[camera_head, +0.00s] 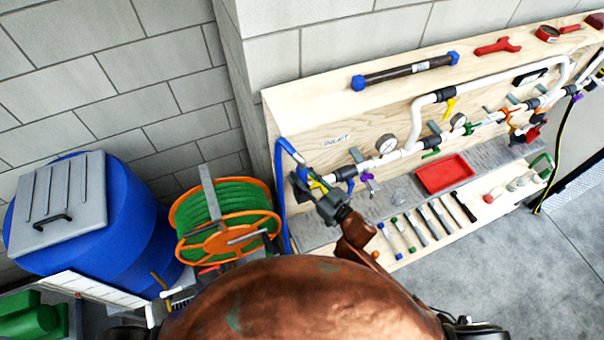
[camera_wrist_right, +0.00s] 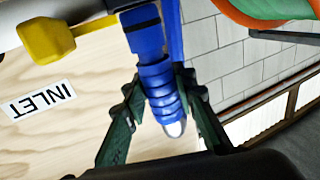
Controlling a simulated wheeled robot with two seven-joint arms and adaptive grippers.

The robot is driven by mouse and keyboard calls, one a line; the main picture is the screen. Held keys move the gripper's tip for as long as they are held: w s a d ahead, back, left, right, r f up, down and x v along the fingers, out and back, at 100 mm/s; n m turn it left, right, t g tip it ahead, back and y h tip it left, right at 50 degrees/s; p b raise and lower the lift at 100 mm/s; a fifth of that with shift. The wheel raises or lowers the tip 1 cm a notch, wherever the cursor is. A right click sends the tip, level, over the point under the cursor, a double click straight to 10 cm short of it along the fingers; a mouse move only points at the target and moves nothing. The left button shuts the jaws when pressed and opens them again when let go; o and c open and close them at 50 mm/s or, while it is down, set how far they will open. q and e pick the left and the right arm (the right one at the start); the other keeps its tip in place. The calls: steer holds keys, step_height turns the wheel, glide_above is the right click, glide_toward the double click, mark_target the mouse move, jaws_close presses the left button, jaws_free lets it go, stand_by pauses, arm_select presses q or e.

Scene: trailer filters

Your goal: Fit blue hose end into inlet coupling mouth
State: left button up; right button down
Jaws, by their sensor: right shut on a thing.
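The blue hose (camera_head: 281,190) rises beside the left end of the bench and bends over toward my right gripper (camera_head: 318,192). In the right wrist view the ribbed blue hose end (camera_wrist_right: 160,88), with a pale tip, lies between the green fingers of the right gripper (camera_wrist_right: 158,82), which is shut on it. In the head view the gripper is close to the dark inlet coupling (camera_head: 345,173) at the left end of the white pipe, below the INLET label (camera_head: 336,141). The gripper partly hides the hose end, and I cannot tell whether it touches the coupling mouth. My left gripper is not in view.
A yellow handle (camera_wrist_right: 46,40) is close by in the wrist view. A red tray (camera_head: 444,173) and several tools lie on the bench. An orange reel with green hose (camera_head: 224,212) and a blue barrel (camera_head: 100,225) stand left. Open floor (camera_head: 480,270) is at right.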

steer(key=shift+f+b, duration=1.1)
steer(key=shift+f, duration=0.85)
steer(key=c, duration=1.5)
jaws_free()
steer(key=v, duration=1.2)
